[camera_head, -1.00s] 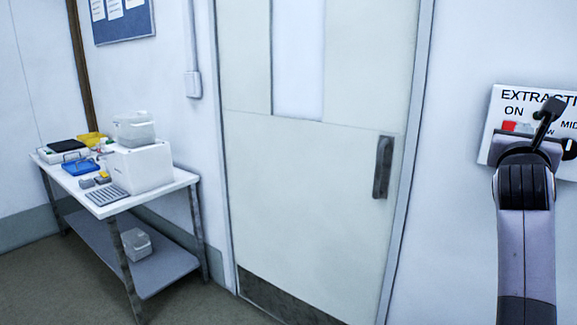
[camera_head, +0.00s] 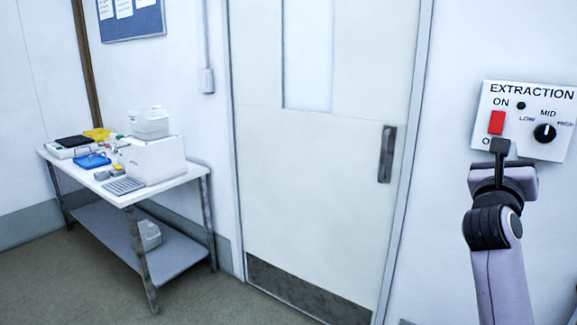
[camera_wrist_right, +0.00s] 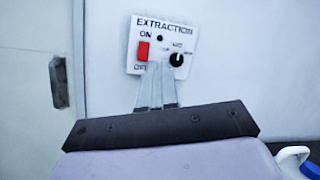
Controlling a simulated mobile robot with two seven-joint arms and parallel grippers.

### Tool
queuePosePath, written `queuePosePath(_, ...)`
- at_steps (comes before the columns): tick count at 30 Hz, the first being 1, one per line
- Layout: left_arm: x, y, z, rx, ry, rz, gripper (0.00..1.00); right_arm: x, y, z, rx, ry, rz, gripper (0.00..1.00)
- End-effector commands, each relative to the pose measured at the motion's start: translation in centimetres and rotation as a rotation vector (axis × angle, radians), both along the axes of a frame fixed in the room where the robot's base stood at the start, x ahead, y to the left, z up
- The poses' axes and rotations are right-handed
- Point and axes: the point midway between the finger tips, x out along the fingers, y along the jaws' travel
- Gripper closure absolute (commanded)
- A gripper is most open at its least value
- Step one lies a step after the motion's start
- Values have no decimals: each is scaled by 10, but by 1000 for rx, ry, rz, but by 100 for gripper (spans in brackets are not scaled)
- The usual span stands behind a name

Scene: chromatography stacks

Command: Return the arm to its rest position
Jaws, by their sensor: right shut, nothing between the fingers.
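My right arm comes up from the bottom right in the head view, with its gripper (camera_head: 500,148) pointing up just below a white wall panel (camera_head: 487,98) marked EXTRACTION. The gripper's fingers are together and hold nothing. In the right wrist view the fingers (camera_wrist_right: 157,85) overlap the lower edge of the panel (camera_wrist_right: 184,71); I cannot tell the exact gap. The panel carries a red rocker switch (camera_head: 497,122), a small dark lamp (camera_head: 521,105) and a black knob (camera_head: 545,133) with LOW, MID and HIGH marks. My left gripper is not in view.
A pale closed door (camera_head: 320,180) with a dark handle (camera_head: 387,154) stands left of the panel. Further left, a white table (camera_head: 190,174) holds boxes and trays. Floor (camera_head: 200,300) in front of the door is clear. A white and blue object (camera_wrist_right: 293,158) shows at the wrist view's lower right.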

Motion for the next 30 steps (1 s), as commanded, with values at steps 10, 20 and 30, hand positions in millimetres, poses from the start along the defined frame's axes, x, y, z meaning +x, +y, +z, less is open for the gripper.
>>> queuePosePath(10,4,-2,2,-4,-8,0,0,-21,76,-99,-785,356,-106,100)
queuePosePath(20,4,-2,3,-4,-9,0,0,-62,176,-248,-1574,709,38,100)
queuePosePath(30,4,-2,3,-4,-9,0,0,-179,238,-426,-2352,992,394,100)
